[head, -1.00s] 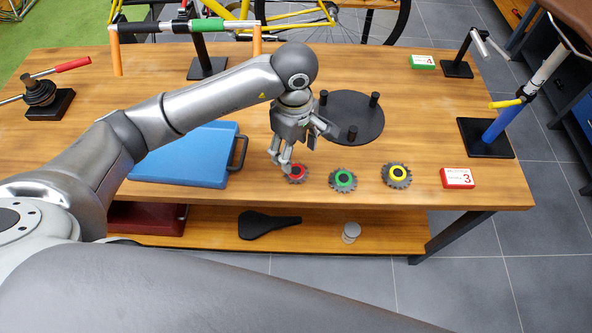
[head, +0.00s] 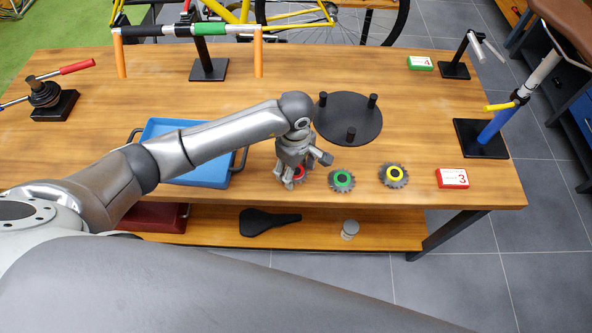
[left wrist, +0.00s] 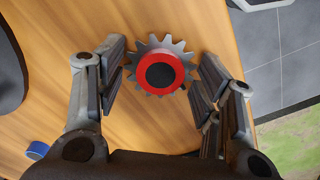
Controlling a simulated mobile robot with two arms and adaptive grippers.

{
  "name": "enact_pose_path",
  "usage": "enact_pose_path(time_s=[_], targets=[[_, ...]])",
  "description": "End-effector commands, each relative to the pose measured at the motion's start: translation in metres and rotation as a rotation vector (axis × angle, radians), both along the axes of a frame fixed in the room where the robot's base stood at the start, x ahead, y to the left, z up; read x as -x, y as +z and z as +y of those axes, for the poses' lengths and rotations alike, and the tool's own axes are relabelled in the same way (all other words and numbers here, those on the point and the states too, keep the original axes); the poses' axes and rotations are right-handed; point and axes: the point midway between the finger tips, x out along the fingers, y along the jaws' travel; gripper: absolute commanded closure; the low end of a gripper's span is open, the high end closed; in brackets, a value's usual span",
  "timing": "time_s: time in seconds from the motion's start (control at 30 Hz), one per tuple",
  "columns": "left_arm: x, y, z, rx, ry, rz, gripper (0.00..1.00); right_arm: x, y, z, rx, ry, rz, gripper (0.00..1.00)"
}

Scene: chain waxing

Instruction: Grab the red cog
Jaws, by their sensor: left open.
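The red cog (left wrist: 179,69) lies flat on the wooden table, a grey toothed wheel with a red ring and a black centre. In the left wrist view it sits between the two fingers of my left gripper (left wrist: 160,80), which are open, one on each side of it. In the head view my left gripper (head: 291,180) points down over the red cog (head: 301,173) and hides most of it. I cannot tell whether the fingers touch the cog. My right gripper is not in view.
A green cog (head: 342,181) and a yellow cog (head: 393,176) lie to the right. A black round plate with pegs (head: 365,126) stands behind. A blue tray (head: 211,178) is to the left, partly behind my arm. A red box (head: 452,178) is near the right edge.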

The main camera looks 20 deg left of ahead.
Motion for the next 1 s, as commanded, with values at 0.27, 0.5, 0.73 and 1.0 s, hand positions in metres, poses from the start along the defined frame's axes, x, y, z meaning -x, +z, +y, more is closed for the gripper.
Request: enact_pose_path(time_s=[0.27, 0.5, 0.73, 1.0], targets=[[0.0, 0.0, 0.0, 0.0, 0.0, 0.0, 0.68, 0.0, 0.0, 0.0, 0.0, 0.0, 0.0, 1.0], [0.0, 0.001, 0.0, 0.0, 0.001, 0.0, 0.68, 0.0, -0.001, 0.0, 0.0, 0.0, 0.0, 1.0], [-0.001, 0.013, 0.001, 0.0, 0.0, -0.004, 0.69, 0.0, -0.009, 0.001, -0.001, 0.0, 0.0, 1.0], [0.018, 0.06, 0.019, -0.002, 0.0, -0.006, 0.69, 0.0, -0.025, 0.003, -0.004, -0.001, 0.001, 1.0]])
